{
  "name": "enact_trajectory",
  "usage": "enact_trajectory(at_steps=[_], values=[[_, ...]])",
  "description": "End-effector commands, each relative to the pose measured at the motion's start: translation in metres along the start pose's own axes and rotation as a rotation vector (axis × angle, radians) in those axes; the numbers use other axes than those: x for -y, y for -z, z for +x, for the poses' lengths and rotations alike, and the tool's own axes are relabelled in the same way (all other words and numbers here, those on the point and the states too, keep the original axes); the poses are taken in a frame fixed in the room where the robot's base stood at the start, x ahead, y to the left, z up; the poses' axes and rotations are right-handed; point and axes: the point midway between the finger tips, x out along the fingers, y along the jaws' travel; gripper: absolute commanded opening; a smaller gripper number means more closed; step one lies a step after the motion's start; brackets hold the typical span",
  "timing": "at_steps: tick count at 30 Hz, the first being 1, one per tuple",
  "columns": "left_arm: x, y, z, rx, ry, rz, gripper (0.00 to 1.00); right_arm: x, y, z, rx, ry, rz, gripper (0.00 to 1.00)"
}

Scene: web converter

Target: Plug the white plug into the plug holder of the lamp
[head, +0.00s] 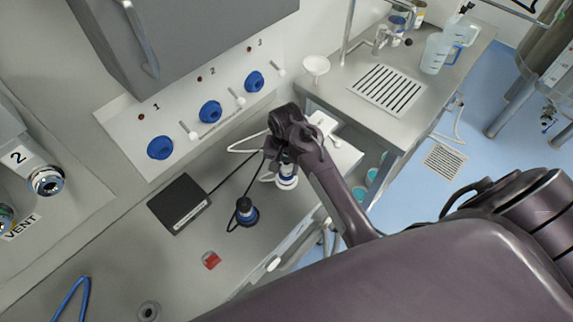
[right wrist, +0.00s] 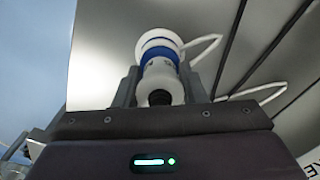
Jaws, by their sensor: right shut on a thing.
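The white plug (right wrist: 160,62), with a blue band, is between the fingers of my right gripper (head: 286,158). It also shows in the head view (head: 287,180), below the gripper and above the counter's front right part. A white cable (right wrist: 203,47) runs from near it in the wrist view. Three blue round sockets stand in a row on the sloped wall panel, marked 1 (head: 160,147), 2 (head: 210,111) and 3 (head: 254,82). I cannot tell which part is the lamp's plug holder. My left gripper is out of view.
A dark blue plug (head: 246,212) with a black cable stands on the counter, right of a flat black box (head: 179,203). A small red block (head: 210,260) lies nearer. A grey cabinet (head: 190,40) overhangs the panel. A white funnel (head: 316,66) stands at the sink counter.

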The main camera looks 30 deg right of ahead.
Motion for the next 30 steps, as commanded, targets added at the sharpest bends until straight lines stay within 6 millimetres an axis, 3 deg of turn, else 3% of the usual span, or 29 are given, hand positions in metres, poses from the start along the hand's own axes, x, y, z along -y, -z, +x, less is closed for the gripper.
enact_trajectory(at_steps=[22, 23, 28, 30], values=[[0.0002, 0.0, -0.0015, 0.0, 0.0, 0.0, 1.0, 0.0, -0.0002, 0.0102, 0.0, 0.0, -0.001, 0.04], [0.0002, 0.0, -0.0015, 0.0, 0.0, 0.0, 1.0, 0.0, -0.0002, 0.0102, 0.0, 0.0, -0.001, 0.39], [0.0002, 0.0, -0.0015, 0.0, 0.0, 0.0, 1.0, 0.0, -0.0002, 0.0102, 0.0, 0.0, -0.001, 0.61], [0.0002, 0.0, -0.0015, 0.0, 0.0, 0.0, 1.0, 0.0, -0.0003, 0.0102, 0.0, 0.0, -0.001, 0.63]])
